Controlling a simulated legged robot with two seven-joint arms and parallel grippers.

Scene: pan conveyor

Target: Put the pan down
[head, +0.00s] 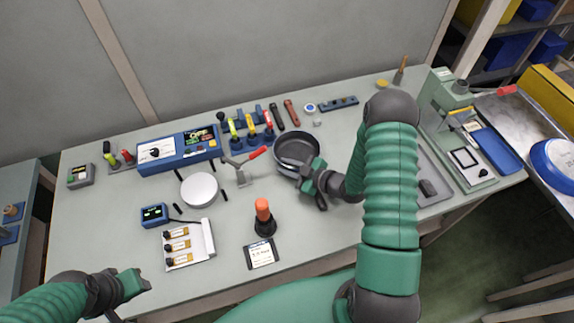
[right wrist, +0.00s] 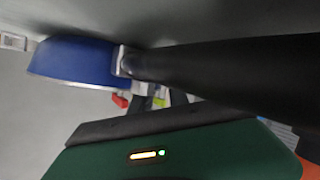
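The pan (head: 297,148) is round with a dark inside and shows right of the middle in the head view. In the right wrist view its blue outer side (right wrist: 75,62) is at the left, and its black handle (right wrist: 225,68) runs to the right, close to the camera. My right gripper (head: 318,184) is at the pan's near side, shut on the handle, which it mostly hides in the head view. I cannot tell whether the pan's base touches the table. My left gripper (head: 142,280) is at the lower left, away from the pan; its opening is unclear.
The table (head: 335,235) is clear right of the orange-topped stand (head: 263,215). A red-handled clamp (head: 238,168) and a white disc (head: 199,189) are left of the pan. Tool holders (head: 240,127) stand behind it. A green press (head: 450,115) is at the right.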

